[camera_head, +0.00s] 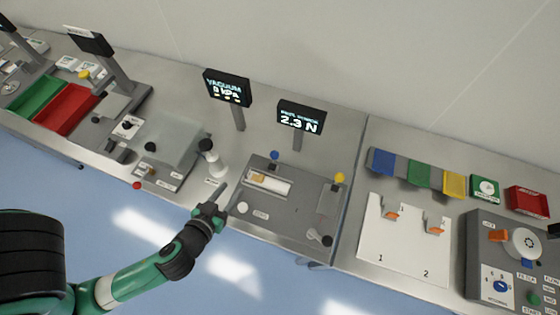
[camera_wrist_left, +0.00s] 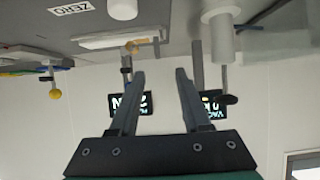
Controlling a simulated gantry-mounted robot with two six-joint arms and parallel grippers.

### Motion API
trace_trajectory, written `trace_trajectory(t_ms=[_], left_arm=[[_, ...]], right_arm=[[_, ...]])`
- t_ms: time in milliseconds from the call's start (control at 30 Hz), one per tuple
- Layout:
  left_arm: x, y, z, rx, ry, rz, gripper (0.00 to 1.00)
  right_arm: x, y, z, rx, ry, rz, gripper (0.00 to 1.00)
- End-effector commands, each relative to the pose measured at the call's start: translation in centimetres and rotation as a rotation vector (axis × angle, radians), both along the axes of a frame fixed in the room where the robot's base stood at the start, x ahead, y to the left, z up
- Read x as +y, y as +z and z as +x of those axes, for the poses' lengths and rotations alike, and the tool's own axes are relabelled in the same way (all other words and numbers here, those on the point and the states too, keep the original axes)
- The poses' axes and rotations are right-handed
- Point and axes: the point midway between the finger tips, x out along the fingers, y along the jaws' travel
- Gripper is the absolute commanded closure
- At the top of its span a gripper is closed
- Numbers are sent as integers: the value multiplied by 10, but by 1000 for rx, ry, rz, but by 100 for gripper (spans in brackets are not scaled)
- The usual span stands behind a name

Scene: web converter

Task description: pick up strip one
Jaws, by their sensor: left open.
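A white board (camera_head: 375,252) lies at the right in the head view, with areas marked 1 and 2. I cannot tell which part is strip one. My left gripper (camera_head: 221,192) is open at the left front of the grey tester (camera_head: 285,224), well left of the board. In the left wrist view its fingers (camera_wrist_left: 160,76) are apart with nothing between them. My right gripper is not in view.
Two displays, reading vacuum (camera_head: 228,88) and 2.3 N (camera_head: 301,117), stand on posts behind. A white cylinder (camera_head: 215,163) stands close to my left gripper. Blue (camera_head: 382,161), green (camera_head: 419,174) and yellow (camera_head: 454,185) pieces line the back right. A control console (camera_head: 480,255) is at far right.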

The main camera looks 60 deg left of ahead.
Motion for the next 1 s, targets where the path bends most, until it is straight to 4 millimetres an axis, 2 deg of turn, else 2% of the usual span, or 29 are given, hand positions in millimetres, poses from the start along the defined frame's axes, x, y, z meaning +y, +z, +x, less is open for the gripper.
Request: trace_trajectory(t_ms=[167,500,767,1000], left_arm=[[4,-7,7,0,5,-3,52],[30,-30,45,-3,3,-2,52],[35,-37,54,-2,0,-1,52],[53,-57,83,-2,0,-1,52]], right_arm=[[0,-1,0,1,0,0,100],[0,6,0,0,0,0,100],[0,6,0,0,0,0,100],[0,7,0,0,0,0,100]])
